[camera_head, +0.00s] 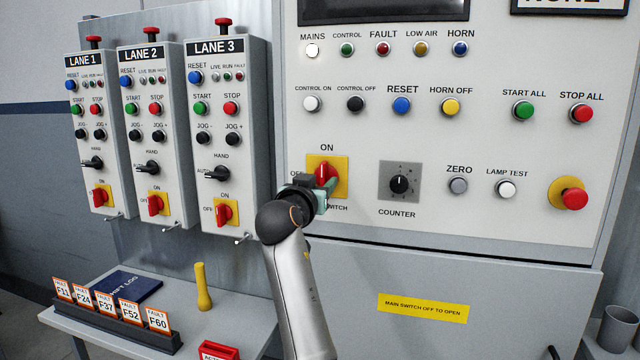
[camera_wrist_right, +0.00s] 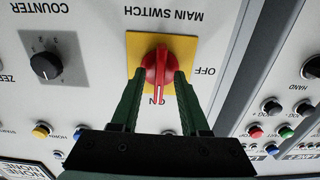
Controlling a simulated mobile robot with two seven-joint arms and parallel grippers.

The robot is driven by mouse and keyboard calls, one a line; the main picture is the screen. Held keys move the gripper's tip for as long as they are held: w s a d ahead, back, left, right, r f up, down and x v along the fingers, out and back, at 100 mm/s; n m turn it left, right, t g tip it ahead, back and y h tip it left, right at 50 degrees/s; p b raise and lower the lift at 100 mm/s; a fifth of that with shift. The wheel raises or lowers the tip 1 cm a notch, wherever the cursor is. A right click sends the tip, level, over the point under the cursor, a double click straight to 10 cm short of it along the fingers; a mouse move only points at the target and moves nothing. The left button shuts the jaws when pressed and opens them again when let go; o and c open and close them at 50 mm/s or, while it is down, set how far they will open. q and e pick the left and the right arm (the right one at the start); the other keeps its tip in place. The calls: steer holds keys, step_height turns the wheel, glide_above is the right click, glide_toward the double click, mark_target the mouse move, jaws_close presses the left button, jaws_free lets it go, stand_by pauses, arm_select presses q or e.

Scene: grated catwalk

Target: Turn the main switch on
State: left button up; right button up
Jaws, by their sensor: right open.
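The main switch is a red rotary handle (camera_head: 322,172) on a yellow square plate (camera_head: 342,165) on the large panel. Its handle stands upright, with its pointer toward the ON label; in the right wrist view, which is upside down, the red handle (camera_wrist_right: 158,72) also points to ON. My right gripper (camera_head: 327,189) is at the switch, covering its lower part in the head view. In the wrist view the green fingers (camera_wrist_right: 160,78) stand open, one on each side of the handle; I cannot tell whether they touch it. My left gripper is not in view.
The counter knob (camera_head: 398,184) is right of the switch, and the red emergency button (camera_head: 574,199) farther right. Lane boxes (camera_head: 222,140) with small switches stand to the left. Below is a shelf (camera_head: 240,320) with fault cards and a yellow-handled object (camera_head: 203,290).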

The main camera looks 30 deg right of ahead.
steer(key=v, duration=1.2)
steer(key=shift+s+a+b, duration=0.15)
steer(key=shift+a+b, duration=0.05)
steer(key=shift+b, duration=0.25)
